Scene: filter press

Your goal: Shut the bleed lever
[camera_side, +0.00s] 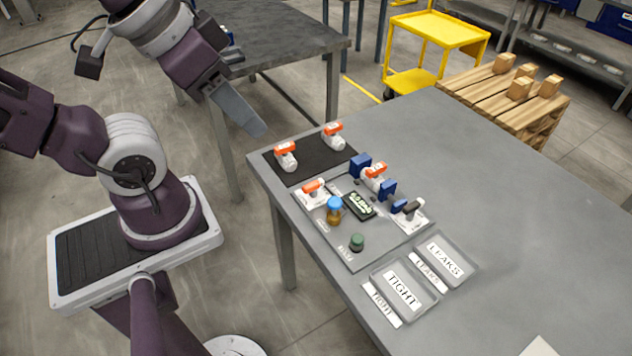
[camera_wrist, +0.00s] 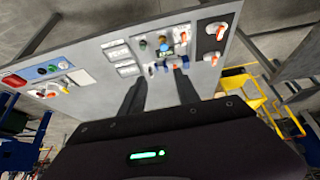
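The grey test board (camera_side: 335,240) on the table carries several fittings. On it, an orange-handled lever (camera_side: 312,187) sits on a white plate at the left. A dark-handled lever (camera_side: 407,208) sits on another white plate at the right. The labels are too small to tell which is the bleed lever. Another orange-handled valve (camera_side: 375,175) stands between blue blocks (camera_side: 361,166). My gripper (camera_side: 255,126) is up and to the left of the board, apart from everything. In the wrist view its two dark fingers (camera_wrist: 159,74) are apart with nothing between them.
Two orange-handled valves (camera_side: 286,156) lie on a black mat (camera_side: 310,166) behind the board. A display (camera_side: 360,205), a blue-capped amber cylinder (camera_side: 334,212) and a green button (camera_side: 357,241) are on the board. TIGHT (camera_side: 381,272) and LEAKS (camera_side: 471,263) trays lie in front.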

